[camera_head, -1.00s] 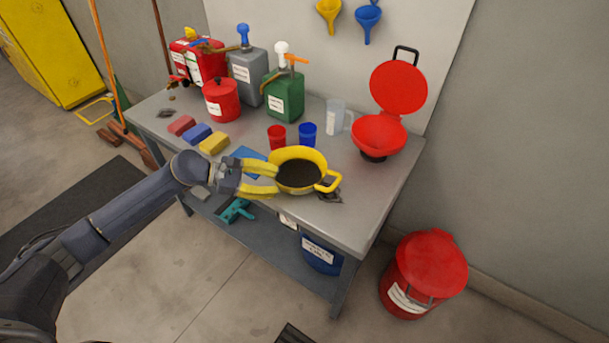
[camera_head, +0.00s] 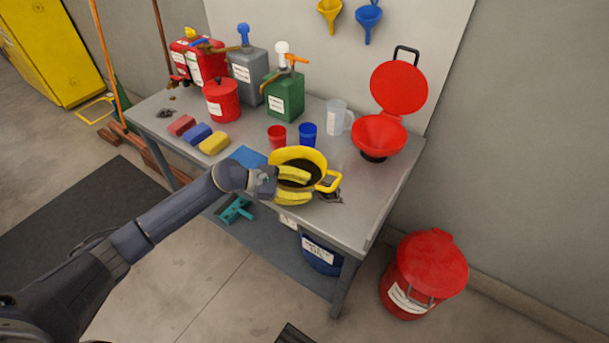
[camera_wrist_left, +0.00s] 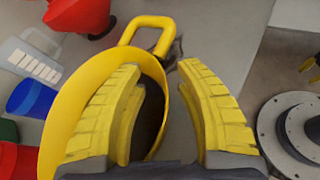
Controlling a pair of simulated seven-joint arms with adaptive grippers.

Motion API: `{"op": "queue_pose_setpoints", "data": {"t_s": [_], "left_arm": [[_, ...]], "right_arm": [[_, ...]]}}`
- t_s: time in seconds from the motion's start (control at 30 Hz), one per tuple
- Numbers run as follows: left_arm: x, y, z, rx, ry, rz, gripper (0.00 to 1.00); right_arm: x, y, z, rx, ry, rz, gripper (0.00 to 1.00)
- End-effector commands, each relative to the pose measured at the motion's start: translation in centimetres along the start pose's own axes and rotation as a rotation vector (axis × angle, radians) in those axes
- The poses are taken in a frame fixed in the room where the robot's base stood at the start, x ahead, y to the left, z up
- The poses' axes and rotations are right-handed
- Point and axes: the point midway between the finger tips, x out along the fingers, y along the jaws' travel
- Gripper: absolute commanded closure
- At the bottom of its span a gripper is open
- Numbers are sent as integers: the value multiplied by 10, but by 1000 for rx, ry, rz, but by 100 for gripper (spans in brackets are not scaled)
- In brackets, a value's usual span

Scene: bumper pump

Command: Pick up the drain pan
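The drain pan (camera_head: 303,156) is a yellow round pan with a dark inside and a loop handle at its right. It sits upright near the front edge of the grey workbench, and shows large in the left wrist view (camera_wrist_left: 75,105). My left gripper (camera_head: 310,186) has yellow fingers spread apart at the pan's near side. In the left wrist view, the gripper (camera_wrist_left: 160,68) has one finger over the pan's inside and the other outside, with the near rim between them. A gap shows at the outer finger; contact with the inner finger is unclear.
A red cup (camera_head: 277,137) and a blue cup (camera_head: 307,134) stand just behind the pan. A blue cloth-like sheet (camera_head: 249,157) lies to its left. A red lidded funnel (camera_head: 378,137) and a clear jug (camera_head: 336,117) stand behind right. The bench's right front is clear.

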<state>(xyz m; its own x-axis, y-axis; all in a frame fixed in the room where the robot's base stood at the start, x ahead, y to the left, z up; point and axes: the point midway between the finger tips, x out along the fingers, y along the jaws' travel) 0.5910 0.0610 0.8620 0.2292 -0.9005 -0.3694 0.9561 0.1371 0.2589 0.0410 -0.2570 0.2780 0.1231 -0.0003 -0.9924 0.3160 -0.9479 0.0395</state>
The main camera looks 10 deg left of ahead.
Motion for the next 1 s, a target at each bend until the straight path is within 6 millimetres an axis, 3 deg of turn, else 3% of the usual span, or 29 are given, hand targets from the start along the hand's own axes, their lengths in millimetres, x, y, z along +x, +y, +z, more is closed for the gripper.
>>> {"op": "queue_pose_setpoints", "data": {"t_s": [0.37,0.67,1.0], "left_arm": [[6,0,0,1,1,0,64],[6,0,0,1,0,0,98],[6,0,0,1,0,0,100]], "right_arm": [[0,1,1,-1,-1,1,56],[0,1,1,-1,-1,1,56],[0,0,0,-1,0,0,56]]}}
